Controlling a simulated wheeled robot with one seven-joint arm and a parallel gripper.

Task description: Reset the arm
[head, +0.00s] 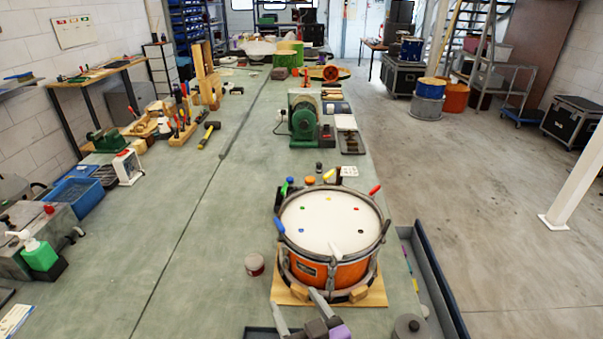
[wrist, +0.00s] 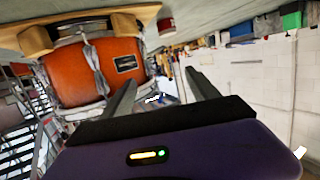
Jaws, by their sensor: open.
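My gripper (head: 298,313) is low at the front of the bench in the head view, close to the near side of an orange drum (head: 322,273). It is open, and no object shows between its two fingers in the wrist view (wrist: 162,98). The drum has a white head with small coloured marks and sits on a wooden base (head: 374,297). In the wrist view the drum (wrist: 94,72) appears tilted, to the left of the fingers. My arm's lower part is cut off by the head view's bottom edge.
The green bench (head: 190,250) runs away from me. A small reddish tin (head: 254,264) stands left of the drum, and a grey lidded pot (head: 410,328) stands at front right. A green grinder (head: 303,121) stands farther back. The bench left of the drum is mostly clear.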

